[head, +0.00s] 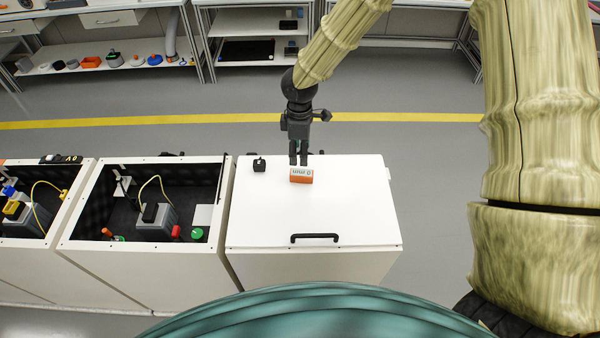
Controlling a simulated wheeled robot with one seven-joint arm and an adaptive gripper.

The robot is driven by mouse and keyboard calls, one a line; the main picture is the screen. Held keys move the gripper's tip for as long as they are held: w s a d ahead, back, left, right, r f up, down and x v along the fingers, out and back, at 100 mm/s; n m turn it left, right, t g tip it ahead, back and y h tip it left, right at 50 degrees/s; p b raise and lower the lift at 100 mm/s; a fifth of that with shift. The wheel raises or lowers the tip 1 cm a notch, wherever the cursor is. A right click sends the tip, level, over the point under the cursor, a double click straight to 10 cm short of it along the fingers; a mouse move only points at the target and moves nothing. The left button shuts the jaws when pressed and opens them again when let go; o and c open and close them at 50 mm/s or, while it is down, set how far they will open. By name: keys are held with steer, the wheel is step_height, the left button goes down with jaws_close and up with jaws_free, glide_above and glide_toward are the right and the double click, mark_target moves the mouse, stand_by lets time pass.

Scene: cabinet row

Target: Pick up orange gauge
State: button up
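The orange gauge (301,180) is a small block with an orange lower part and a pale face with dark markings. It lies on the white closed lid (345,205) of the right-hand cabinet. My gripper (298,163) points down just behind and above the gauge in the picture. Its two dark fingers are close together, with a narrow gap between them. I cannot tell whether they touch the gauge or how far they are open.
A small black object (259,165) sits on the lid left of the gauge. A black handle (314,237) is at the lid's front. Two open cabinets to the left hold devices and cables, including a grey box (155,218). Shelves (105,58) stand behind a yellow floor line.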

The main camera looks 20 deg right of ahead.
mark_target(302, 172)
steer(key=shift+s+d+f+b, duration=0.2)
steer(key=shift+d+f+b, duration=0.05)
steer(key=shift+f+b, duration=0.3)
step_height(302, 172, down, 6)
steer(key=b, duration=0.4)
steer(key=shift+d+r, duration=0.1)
steer(key=shift+r, duration=0.1)
steer(key=shift+f+b, duration=0.75)
steer(key=shift+f, duration=0.75)
jaws_close()
steer(key=shift+r, duration=0.1)
